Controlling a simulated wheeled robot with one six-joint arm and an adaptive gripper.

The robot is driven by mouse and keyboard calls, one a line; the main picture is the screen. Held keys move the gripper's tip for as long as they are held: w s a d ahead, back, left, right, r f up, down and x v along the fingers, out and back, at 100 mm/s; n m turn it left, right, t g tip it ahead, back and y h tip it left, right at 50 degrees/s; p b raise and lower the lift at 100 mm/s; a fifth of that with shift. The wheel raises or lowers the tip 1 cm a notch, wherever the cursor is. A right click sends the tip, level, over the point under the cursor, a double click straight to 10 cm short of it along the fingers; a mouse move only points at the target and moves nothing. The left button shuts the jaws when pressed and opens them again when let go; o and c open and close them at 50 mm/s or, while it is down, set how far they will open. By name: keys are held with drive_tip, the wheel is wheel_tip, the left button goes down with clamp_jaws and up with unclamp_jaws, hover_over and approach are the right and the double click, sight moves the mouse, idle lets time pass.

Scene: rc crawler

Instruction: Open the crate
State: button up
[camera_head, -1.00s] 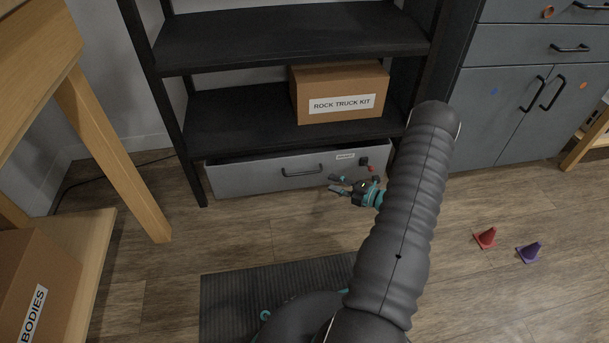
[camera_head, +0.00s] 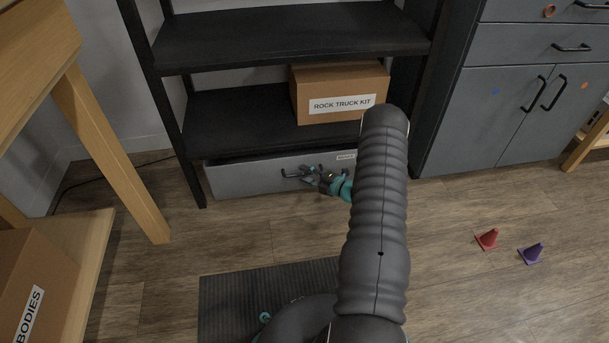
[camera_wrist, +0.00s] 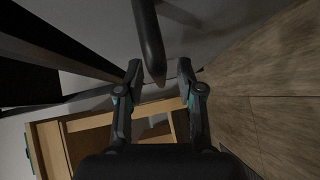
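The crate (camera_head: 238,179) is a long grey box with a drawer-like front, on the floor under the black shelf. Its dark handle (camera_head: 290,175) is on the front face. My gripper (camera_head: 308,172) is in front of the crate, at the right end of the handle. In the wrist view, my gripper (camera_wrist: 160,70) has its fingers apart. The dark handle bar (camera_wrist: 148,40) reaches into the gap between the fingertips, and neither finger clearly presses on it. The right part of the crate front is hidden behind my arm.
A black shelf (camera_head: 290,42) stands over the crate, with a box labelled ROCK TRUCK KIT (camera_head: 335,90) on it. A wooden table (camera_head: 110,150) is at left, grey cabinets (camera_head: 510,115) at right.

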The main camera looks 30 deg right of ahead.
drive_tip(key=shift+w+a, duration=0.2)
drive_tip(key=shift+w, duration=0.2)
clamp_jaws()
drive_tip(key=shift+s, duration=0.15)
